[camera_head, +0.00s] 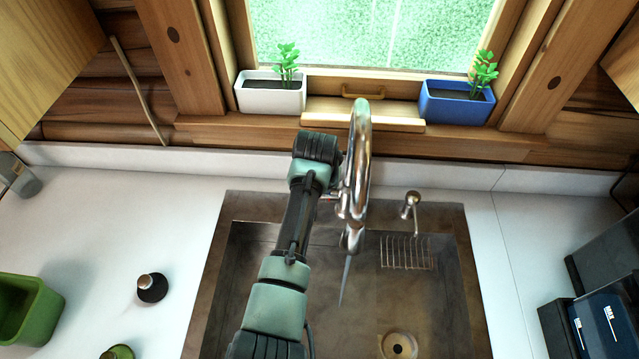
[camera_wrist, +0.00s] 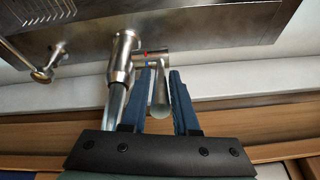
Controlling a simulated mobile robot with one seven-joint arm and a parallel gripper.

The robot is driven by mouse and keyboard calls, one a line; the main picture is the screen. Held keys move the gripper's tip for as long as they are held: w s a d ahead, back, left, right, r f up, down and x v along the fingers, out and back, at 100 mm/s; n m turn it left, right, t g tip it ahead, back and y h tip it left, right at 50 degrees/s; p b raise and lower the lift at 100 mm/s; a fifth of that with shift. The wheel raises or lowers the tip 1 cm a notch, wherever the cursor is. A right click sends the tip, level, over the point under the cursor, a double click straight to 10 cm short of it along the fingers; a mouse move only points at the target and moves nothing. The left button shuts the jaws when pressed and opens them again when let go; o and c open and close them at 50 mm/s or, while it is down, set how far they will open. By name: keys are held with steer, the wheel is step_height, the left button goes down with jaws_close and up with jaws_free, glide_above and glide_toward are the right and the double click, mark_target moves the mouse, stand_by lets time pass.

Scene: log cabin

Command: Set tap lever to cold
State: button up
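The chrome tap (camera_head: 361,150) stands at the back of the sink, with its tall spout arching forward. A thin bluish streak, which looks like running water, drops below the spout. In the wrist view the tap body (camera_wrist: 122,62) is left of my fingers, and its lever (camera_wrist: 160,103) lies between them. A small red mark (camera_wrist: 146,53) shows near the lever's base. My gripper (camera_wrist: 162,72) is open around the lever, with only narrow gaps; contact is unclear. In the head view my arm hides the fingers and most of the lever.
The sink (camera_head: 330,320) has a wire rack (camera_head: 405,251) and a small dispenser (camera_head: 411,203) on its right. A white planter (camera_head: 270,97) and a blue planter (camera_head: 456,107) stand on the sill.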

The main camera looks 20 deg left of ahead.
steer(key=shift+o, duration=1.2)
steer(key=b+v, duration=0.2)
steer(key=v, duration=1.1)
